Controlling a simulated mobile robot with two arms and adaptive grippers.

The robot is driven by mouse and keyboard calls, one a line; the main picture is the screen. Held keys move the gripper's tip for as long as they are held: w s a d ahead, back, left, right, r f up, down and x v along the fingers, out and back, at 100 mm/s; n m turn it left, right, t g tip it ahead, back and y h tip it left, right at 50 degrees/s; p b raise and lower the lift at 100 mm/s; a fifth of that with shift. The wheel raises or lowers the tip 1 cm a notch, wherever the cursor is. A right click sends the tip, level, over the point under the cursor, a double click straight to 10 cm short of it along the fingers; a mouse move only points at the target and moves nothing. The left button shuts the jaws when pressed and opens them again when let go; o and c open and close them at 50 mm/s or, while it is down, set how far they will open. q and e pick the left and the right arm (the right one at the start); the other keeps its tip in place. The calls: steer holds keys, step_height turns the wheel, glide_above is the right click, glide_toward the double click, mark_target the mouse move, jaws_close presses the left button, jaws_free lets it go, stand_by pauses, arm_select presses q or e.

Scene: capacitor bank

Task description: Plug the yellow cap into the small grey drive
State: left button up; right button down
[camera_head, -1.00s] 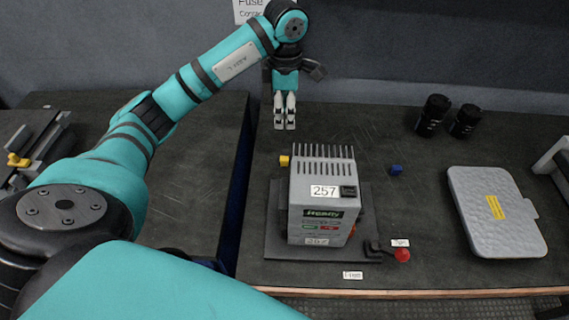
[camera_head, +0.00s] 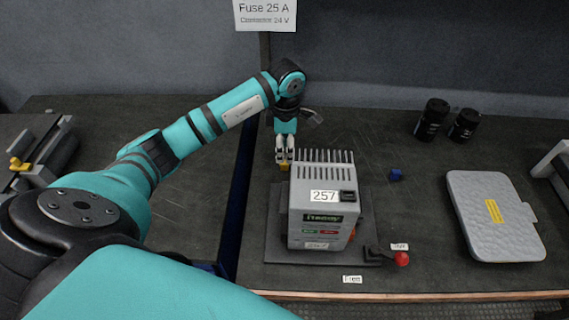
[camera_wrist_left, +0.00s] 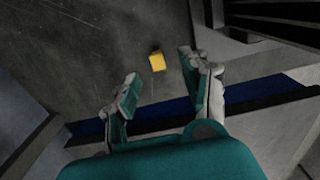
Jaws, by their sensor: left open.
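The yellow cap (camera_head: 284,167) is a small block on the dark table, just behind the left rear of the small grey drive (camera_head: 321,240). In the left wrist view the yellow cap (camera_wrist_left: 157,62) lies on the table ahead of the fingertips, not touched by them. My left gripper (camera_head: 284,158) points down over the cap. Its two fingers (camera_wrist_left: 160,90) are apart with nothing between them. In the head view the fingertips hide part of the cap. The drive stands upright on a dark base plate, with fins on top and a 257 label. My right gripper is not in view.
A blue block (camera_head: 396,174) lies right of the drive. A red-knobbed lever (camera_head: 401,258) sits at the plate's front right. Two black cylinders (camera_head: 432,119) stand at the back. A grey case (camera_head: 495,214) lies at right. A gap runs between the tables on the left.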

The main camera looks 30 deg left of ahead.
mark_target(284, 166)
arm_select(q)
steer(key=shift+f, duration=0.8)
steer(key=f, duration=0.3)
steer(key=f+p, duration=0.1)
steer(key=f, duration=0.1)
steer(key=shift+w+d+f, duration=0.1)
steer(key=shift+w+d, duration=0.1)
steer(key=shift+w, duration=0.15)
steer(key=c, duration=0.9)
